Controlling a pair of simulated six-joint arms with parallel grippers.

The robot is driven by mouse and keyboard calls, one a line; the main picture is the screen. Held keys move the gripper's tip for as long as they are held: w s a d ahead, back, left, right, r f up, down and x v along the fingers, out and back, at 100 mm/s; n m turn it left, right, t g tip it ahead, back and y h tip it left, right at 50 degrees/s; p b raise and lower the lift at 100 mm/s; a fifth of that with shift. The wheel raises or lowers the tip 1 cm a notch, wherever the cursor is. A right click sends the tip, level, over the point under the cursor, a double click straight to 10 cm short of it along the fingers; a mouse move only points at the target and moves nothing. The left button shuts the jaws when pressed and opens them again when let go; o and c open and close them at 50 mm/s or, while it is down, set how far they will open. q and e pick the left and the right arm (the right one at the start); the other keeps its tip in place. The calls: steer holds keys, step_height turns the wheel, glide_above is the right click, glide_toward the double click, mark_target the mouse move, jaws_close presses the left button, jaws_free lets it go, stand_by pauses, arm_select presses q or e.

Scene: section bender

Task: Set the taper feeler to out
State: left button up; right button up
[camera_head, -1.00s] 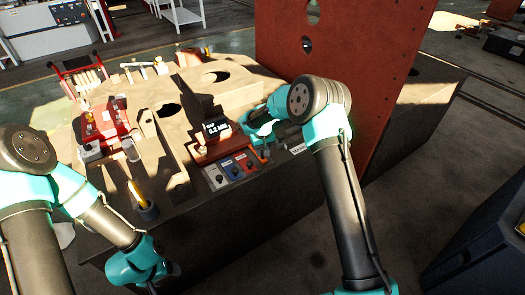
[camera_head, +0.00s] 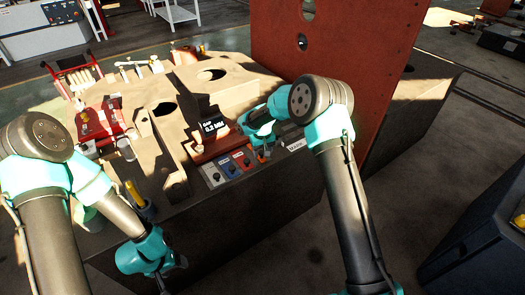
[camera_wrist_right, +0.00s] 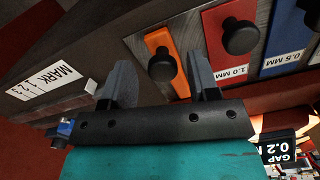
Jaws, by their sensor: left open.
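The orange plate with a round black knob (camera_wrist_right: 161,66) sits at the end of the feeler row, beside the red 1.0 MM plate (camera_wrist_right: 226,42). I take it as the taper feeler; its own label is not visible. My right gripper (camera_wrist_right: 158,70) is open, with one finger on each side of this knob; I cannot tell whether either touches it. In the head view my right gripper (camera_head: 262,142) is over the right end of the row and partly hidden. My left gripper (camera_head: 182,263) is low at the bench front, away from the feelers, open.
The blue 0.5 MM plate (camera_wrist_right: 290,40) lies beyond the red one. A MARK label (camera_wrist_right: 48,82) is on the other side. A gap display (camera_head: 212,126) reads 0.2 MM. A tall rust-red plate (camera_head: 340,80) stands behind my right arm.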

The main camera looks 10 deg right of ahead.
step_height(320, 180, up, 18)
steer(key=shift+f, duration=0.25)
stand_by(0.6)
steer(key=s+d+f+y, duration=0.1)
steer(key=s+f+y, duration=0.1)
steer(key=s+f, duration=0.7)
steer(key=s+d+f+y, duration=0.15)
steer(key=s+f, duration=0.45)
steer(key=f, duration=0.6)
steer(key=s+d+f+m, duration=0.1)
steer(key=s+d+f, duration=0.1)
steer(key=s, duration=0.9)
steer(key=s+d+f+m, duration=0.2)
steer(key=s+f, duration=0.3)
steer(key=s, duration=0.6)
steer(key=shift+f+m+t, duration=0.25)
steer(key=shift+m+t, duration=0.05)
steer(key=shift+t, duration=0.1)
